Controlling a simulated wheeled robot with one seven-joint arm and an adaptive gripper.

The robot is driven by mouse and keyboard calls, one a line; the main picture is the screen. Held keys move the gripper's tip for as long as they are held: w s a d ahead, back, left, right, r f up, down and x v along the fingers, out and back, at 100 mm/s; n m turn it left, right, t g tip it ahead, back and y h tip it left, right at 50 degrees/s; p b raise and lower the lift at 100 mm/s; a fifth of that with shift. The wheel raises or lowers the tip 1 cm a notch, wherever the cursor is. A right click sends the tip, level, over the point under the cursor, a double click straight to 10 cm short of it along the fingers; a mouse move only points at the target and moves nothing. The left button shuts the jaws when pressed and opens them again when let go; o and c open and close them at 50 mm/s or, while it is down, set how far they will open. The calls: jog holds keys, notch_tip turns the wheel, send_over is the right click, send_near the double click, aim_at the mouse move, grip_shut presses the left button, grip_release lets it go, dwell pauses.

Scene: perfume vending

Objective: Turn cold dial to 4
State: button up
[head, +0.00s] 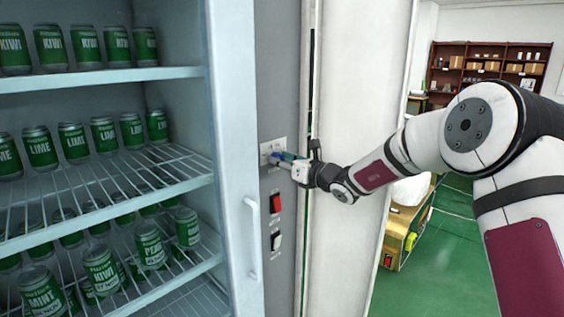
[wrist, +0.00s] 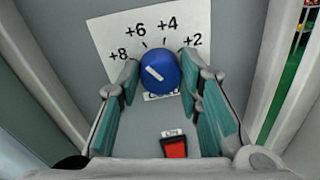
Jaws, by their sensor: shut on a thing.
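The cold dial (wrist: 162,65) is a round blue knob on a white scale plate (wrist: 115,35) marked +8, +6, +4 and +2 from left to right. Its white pointer line is tilted to the upper left, between the +8 and +6 marks. My gripper (wrist: 160,85) is shut on the dial, with one teal-padded finger on its left and one on its right. In the head view my gripper (head: 283,158) reaches the grey panel from the right and hides most of the dial. The label below the dial is partly hidden.
A red switch (head: 276,204) and a black switch (head: 275,241) sit below the dial on the panel. A fridge with wire shelves (head: 110,180) of green cans stands left, its white handle (head: 254,240) close by. A white upright panel (head: 350,100) stands right.

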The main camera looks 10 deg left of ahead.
jog(key=m, duration=0.5)
jog(key=m+g, duration=0.1)
jog(key=m, duration=0.3)
jog(key=shift+w+d+m, duration=0.15)
jog(key=shift+w+m, duration=0.05)
jog(key=shift+m, duration=0.2)
dwell(0.5)
jog(key=o, duration=1.2)
jog(key=shift+c, duration=0.2)
jog(key=v, duration=1.2)
